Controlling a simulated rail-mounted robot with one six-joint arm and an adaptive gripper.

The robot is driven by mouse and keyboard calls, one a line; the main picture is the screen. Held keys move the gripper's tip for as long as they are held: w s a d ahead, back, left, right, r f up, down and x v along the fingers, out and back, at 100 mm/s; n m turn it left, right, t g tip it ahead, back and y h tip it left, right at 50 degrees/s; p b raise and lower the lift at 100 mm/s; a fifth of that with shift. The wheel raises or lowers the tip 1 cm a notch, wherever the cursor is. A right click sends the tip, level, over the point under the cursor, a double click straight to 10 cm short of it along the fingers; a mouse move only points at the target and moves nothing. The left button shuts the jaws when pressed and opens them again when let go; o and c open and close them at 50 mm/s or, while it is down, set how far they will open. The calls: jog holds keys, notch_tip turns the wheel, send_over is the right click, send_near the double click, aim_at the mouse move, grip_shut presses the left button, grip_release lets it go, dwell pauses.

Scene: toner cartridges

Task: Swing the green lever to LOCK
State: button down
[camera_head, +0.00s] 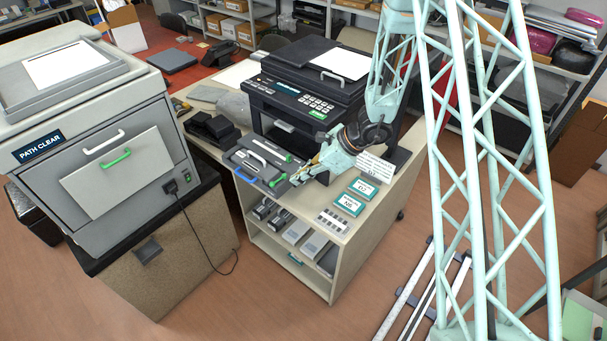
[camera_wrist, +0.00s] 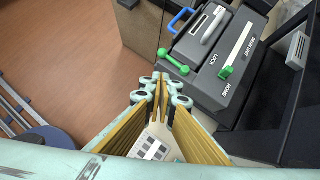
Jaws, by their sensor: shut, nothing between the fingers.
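A dark grey drum unit (camera_wrist: 205,75) sits on the bench, upper right in the wrist view; it also shows in the head view (camera_head: 245,161). A green lever (camera_wrist: 174,61) with a ball at each end lies along its near edge, its right ball close to the word LOCK. The lever also shows in the head view (camera_head: 277,181). A separate green knob (camera_wrist: 227,72) sits by a white slot near the word HOME. My gripper (camera_wrist: 162,80) is shut and empty, its tips just short of the lever's left ball; I cannot tell whether they touch. It also shows in the head view (camera_head: 298,181).
A blue handle (camera_wrist: 182,20) stands at the unit's far-left edge. A black printer (camera_head: 305,95) stands behind the unit. Teal-edged cards (camera_head: 361,188) lie on the bench (camera_head: 375,212) to the right. A large grey machine (camera_head: 115,150) stands at left. Open floor lies left in the wrist view.

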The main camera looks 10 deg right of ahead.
aim_at(275, 185)
jog(key=shift+w+a+f+p, duration=0.15)
jog(key=shift+w+a+f, duration=0.25)
jog(key=shift+a, duration=0.5)
jog(key=shift+w+a+f+p, duration=0.15)
jog(key=shift+a+f, duration=0.4)
jog(key=shift+a, duration=0.4)
jog(key=shift+w+a+f+p, duration=0.15)
jog(key=shift+w+a+f, duration=0.25)
jog(key=shift+a, duration=0.5)
jog(key=shift+s+f, duration=0.1)
jog(key=shift+f, duration=0.05)
jog(key=shift+a+m+t+h+b, duration=0.35)
jog(key=shift+m+b, duration=0.45)
jog(key=shift+b, duration=1.3)
